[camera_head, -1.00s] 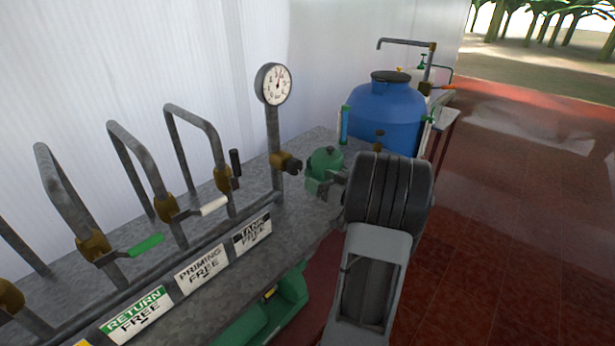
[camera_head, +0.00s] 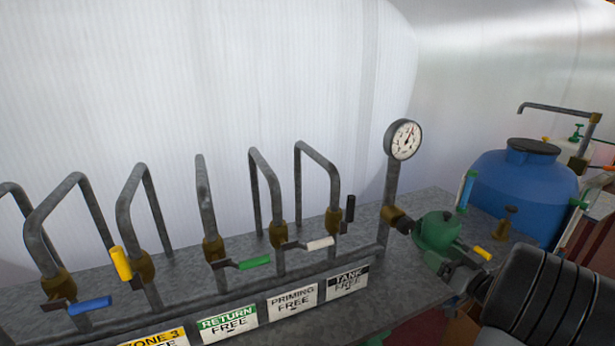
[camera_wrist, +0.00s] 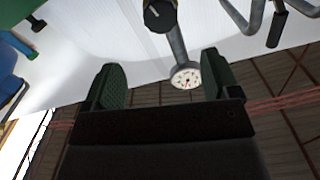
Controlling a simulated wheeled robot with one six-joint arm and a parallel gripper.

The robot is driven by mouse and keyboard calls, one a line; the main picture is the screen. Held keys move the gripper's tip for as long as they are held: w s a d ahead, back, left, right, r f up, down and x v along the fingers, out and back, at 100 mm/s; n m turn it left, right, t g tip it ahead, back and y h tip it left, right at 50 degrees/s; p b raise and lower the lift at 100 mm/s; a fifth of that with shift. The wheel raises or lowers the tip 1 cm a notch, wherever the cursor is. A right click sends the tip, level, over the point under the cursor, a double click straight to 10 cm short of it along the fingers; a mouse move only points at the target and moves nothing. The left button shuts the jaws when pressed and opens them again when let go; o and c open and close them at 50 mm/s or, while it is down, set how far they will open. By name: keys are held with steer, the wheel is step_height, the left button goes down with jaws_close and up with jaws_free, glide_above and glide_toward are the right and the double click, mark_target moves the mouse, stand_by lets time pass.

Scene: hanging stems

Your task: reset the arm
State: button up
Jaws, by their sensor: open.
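My gripper shows in the wrist view (camera_wrist: 160,85), with its two dark green fingers spread wide apart and nothing held between them. Beyond the fingers, the round pressure gauge (camera_wrist: 186,76) on its grey pipe appears in the gap. In the head view my dark arm reaches in from the lower right corner, beside a green pump-like body (camera_head: 437,232). The fingertips are hard to make out in that view. The gauge (camera_head: 403,139) stands on its pipe left of my arm, apart from it.
A grey bench (camera_head: 395,270) carries bent pipes with valves, with blue, yellow, green (camera_head: 254,262), white (camera_head: 320,244) and black handles. Labels such as RETURN (camera_head: 228,322) line its front. A blue tank (camera_head: 525,190) stands at the right. A pale wall is behind.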

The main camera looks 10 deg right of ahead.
steer(key=s+d+f+m+g+h, duration=0.55)
steer(key=f+g+h, duration=0.25)
steer(key=g+h, duration=0.25)
steer(key=s+a+r+n+g+y, duration=0.1)
steer(key=a+r+n+y, duration=0.1)
steer(key=a, duration=0.9)
steer(key=s+a+r+n+g+y, duration=0.1)
steer(key=s+a+r+n+y, duration=0.1)
steer(key=a, duration=1)
steer(key=s+a+r+n+g+y, duration=0.1)
steer(key=s+a+r+n+y, duration=0.1)
steer(key=a, duration=1)
steer(key=shift+s+r+g+y, duration=0.15)
steer(key=shift+g+y, duration=0.2)
steer(key=shift+y, duration=0.3)
steer(key=shift+a, duration=0.1)
